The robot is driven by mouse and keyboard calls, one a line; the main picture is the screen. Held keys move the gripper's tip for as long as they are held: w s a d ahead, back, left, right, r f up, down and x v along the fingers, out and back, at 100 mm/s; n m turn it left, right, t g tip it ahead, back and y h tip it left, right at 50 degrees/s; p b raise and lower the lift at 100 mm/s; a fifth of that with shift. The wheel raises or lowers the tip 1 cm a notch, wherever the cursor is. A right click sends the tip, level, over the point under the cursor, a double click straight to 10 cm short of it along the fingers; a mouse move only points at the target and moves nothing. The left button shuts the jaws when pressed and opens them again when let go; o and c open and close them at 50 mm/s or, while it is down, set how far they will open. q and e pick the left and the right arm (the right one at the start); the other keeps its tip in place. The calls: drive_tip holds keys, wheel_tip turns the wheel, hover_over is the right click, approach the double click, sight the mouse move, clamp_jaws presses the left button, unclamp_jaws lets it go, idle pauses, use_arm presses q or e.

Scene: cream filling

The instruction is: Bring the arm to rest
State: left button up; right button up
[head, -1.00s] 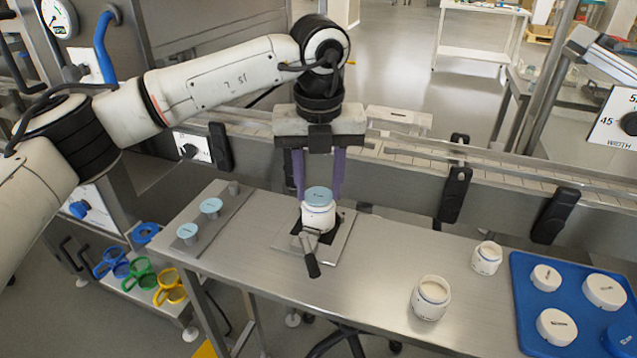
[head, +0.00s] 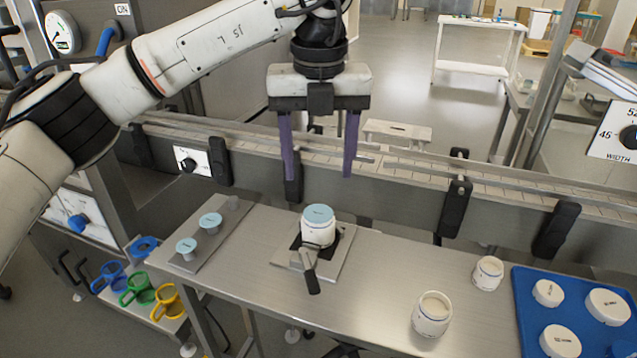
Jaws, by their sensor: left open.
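My left gripper (head: 318,172) hangs from the arm that comes in from the left. Its two purple fingers point down, spread apart with nothing between them. It is above and behind a white jar (head: 318,232) with a light blue disc (head: 318,213) on top. That jar stands upright in a clamp fixture on a metal plate (head: 336,262), its dark handle (head: 311,283) toward the front. The gripper is clear of the jar. My right gripper is not in view.
Two open cream-filled jars (head: 432,314) and (head: 488,273) stand on the steel table's right side. A blue tray (head: 524,297) holds several white lids. Two light blue discs (head: 210,221) sit on a strip at left. A conveyor rail (head: 390,170) runs behind the table.

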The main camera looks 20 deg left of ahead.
use_arm(q)
drive_tip(key=shift+s+r, duration=0.1)
drive_tip(key=shift+r, duration=0.7)
